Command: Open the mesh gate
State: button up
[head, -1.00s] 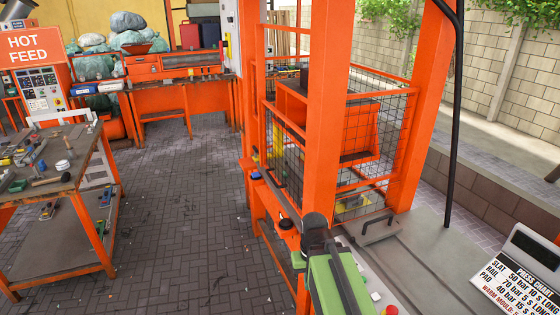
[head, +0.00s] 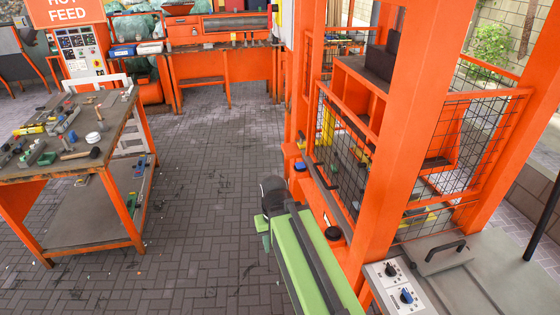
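An orange press frame (head: 408,130) stands on the right, with black wire mesh panels in orange frames. One mesh panel (head: 345,150) closes the side facing the aisle, and a dark bar (head: 324,186) slants along its lower part. Another mesh panel (head: 490,130) is on the right side. I cannot tell for certain which panel is the gate; neither looks swung out. My green and black arm reaches up from the bottom centre, to the left of the press posts. Its dark rounded joint is left of the aisle-side panel. My gripper cannot be made out.
A control box (head: 402,292) with knobs and a grey plate with a black handle (head: 444,254) lie at the lower right. A workbench (head: 112,130) with tools stands left. An orange bench (head: 225,68) is behind. The paved floor between is clear.

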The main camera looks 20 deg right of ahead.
aim_at(372, 138)
jog(key=u, duration=0.6)
jog(key=i, duration=1.35)
jog(key=u, duration=0.4)
